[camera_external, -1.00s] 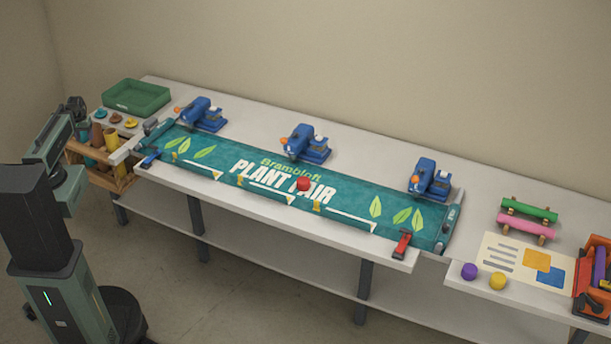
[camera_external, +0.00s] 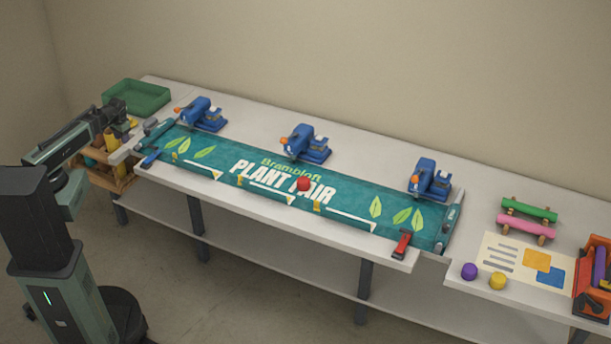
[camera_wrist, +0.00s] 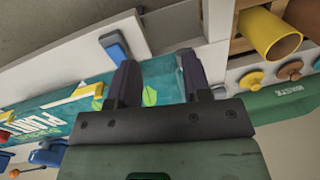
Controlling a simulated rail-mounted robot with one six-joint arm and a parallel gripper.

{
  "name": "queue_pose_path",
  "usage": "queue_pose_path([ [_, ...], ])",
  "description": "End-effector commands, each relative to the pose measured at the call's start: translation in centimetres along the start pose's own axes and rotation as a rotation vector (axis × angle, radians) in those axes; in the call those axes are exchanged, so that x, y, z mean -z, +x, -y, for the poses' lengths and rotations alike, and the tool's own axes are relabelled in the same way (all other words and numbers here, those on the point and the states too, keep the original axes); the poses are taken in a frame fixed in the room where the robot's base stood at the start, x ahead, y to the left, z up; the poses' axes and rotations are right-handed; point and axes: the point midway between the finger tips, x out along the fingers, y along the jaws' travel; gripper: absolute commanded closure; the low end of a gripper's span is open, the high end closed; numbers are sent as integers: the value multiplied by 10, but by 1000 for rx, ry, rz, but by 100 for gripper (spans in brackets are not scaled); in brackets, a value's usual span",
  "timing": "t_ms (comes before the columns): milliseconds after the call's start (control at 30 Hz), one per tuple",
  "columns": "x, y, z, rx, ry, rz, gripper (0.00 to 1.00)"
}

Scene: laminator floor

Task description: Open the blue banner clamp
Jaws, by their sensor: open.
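The blue banner clamp (camera_external: 151,158) sits at the front left corner of the green banner (camera_external: 214,167), by the table's front edge. It also shows in the wrist view (camera_wrist: 116,47), just beyond and left of my gripper's left finger. The banner reads "PLANT FAIR" and lies flat along the table. A red clamp (camera_external: 402,243) is at its front right corner. My gripper (camera_wrist: 157,72) is open, with nothing between its fingers. In the external view my gripper (camera_external: 122,108) is in the air near the table's left end, apart from the blue clamp.
A wooden crate with a yellow tube (camera_wrist: 270,35) stands left of the table. A green tray (camera_external: 137,96) is at the back left. Several blue machines (camera_external: 304,143) line the banner's back edge. The table's front strip is mostly clear.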

Motion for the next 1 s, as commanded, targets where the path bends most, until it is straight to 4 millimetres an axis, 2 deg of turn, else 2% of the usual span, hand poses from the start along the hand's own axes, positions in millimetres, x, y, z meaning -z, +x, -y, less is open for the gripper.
queue_pose_path([
  [33, 22, 3, -30, 35, 150, -8, 55],
  [167, 60, -1, -101, 159, 613, -16, 55],
  [200, 72, -4, -120, 206, 775, -11, 55],
  [267, 84, -8, -133, 268, 971, 7, 55],
  [367, 96, -13, -126, 336, 1193, 53, 55],
  [500, 97, -14, -120, 366, 1376, 96, 55],
  [700, 97, -11, -120, 364, 1412, 102, 55],
  [867, 100, 12, -115, 363, 1409, 102, 55],
  [1000, 104, 45, -106, 363, 1408, 102, 55],
])
